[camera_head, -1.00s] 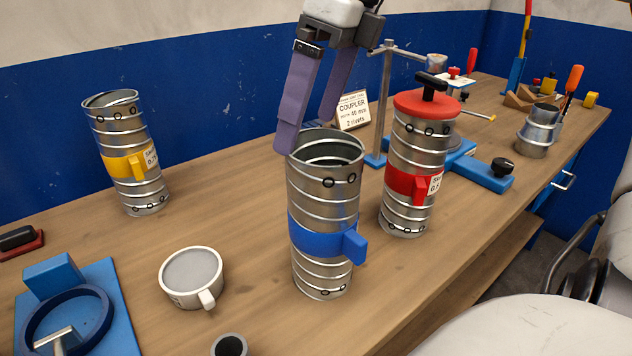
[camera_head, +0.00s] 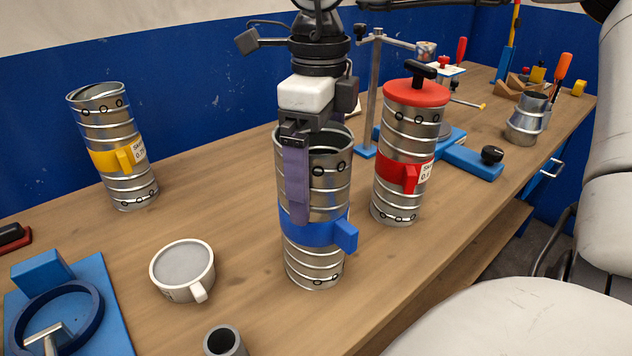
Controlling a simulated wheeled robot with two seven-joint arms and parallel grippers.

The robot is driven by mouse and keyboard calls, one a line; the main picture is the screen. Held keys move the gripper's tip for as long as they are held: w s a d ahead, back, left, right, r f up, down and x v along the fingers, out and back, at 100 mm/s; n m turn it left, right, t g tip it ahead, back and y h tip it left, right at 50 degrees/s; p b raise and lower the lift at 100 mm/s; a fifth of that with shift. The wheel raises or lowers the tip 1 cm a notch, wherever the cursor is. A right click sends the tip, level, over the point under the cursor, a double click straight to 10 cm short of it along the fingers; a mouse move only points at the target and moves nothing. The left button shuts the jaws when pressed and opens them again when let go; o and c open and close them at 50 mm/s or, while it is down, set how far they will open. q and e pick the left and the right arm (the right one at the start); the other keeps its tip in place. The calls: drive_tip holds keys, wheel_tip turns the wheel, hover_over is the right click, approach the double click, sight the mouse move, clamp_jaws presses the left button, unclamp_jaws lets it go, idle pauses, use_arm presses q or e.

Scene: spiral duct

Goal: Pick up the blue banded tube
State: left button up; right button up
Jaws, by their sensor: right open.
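The blue banded tube (camera_head: 330,195) is a ribbed metal cylinder standing upright on the workbench, with a blue band and side tab around its middle. My right gripper (camera_head: 303,195) points down at the tube's top. One purple finger hangs in front of the near left wall, its tip just above the band. The other finger is hidden, so I cannot tell whether it is inside or behind the tube. The jaws are open. My left gripper is out of view.
A red-banded tube (camera_head: 408,160) with a red lid stands close on the right. A yellow-banded tube (camera_head: 112,145) is at the back left. A white mug (camera_head: 182,272) and a small grey cylinder (camera_head: 224,342) stand front left. A blue clamp base (camera_head: 105,320) fills the left corner.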

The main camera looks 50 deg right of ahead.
drive_tip(key=shift+f, duration=0.85)
drive_tip(key=shift+r, duration=0.1)
drive_tip(key=c, duration=1.8)
